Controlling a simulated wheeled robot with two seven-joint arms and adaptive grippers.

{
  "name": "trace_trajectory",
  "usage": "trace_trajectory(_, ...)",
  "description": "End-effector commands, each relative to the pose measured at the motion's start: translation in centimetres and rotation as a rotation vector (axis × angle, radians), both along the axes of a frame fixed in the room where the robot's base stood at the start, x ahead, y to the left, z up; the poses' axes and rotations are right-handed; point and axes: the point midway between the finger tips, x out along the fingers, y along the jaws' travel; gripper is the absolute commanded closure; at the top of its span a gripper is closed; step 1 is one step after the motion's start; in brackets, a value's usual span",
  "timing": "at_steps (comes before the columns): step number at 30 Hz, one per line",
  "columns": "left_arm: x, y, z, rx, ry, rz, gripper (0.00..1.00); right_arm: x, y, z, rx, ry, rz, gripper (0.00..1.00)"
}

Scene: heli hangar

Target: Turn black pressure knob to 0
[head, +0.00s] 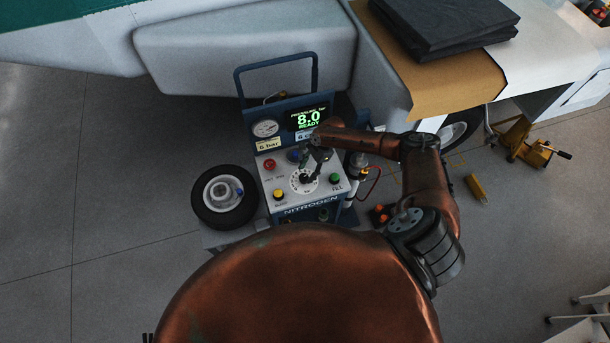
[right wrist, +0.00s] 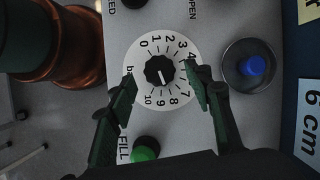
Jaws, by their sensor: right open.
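The black pressure knob (right wrist: 160,72) sits at the centre of a white dial (right wrist: 134,58) numbered 0 to 10 in the right wrist view. Its white mark points toward the 8 to 9 side, away from the 0. My right gripper (right wrist: 160,69) is open, with one finger on each side of the knob and a visible gap to it. Whether the fingertips are down at knob height is hard to tell. In the head view my right gripper (head: 314,162) hangs over the dial (head: 296,187) and partly hides the knob. My left gripper is out of view.
The nitrogen cart's display (head: 308,118) reads 8.0 READY, beside a round gauge (head: 265,128). Around the dial are red (head: 269,164), yellow (head: 278,194), green (head: 335,178) and blue (right wrist: 253,66) buttons. A wheel (head: 224,196) lies left of the cart.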

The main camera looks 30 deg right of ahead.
Motion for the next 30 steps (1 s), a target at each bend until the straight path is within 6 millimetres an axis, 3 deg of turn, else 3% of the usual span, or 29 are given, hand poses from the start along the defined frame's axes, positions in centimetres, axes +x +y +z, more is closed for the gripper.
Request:
trace_trajectory(6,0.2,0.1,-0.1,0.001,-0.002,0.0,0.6,0.0,0.9,-2.2,0.0,0.001,0.001,0.53)
trace_trajectory(16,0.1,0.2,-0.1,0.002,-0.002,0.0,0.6,0.0,1.1,-2.6,0.0,-0.001,0.002,0.53)
trace_trajectory(30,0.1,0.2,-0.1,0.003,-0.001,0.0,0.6,0.0,1.1,-2.6,0.0,-0.001,0.002,0.85)
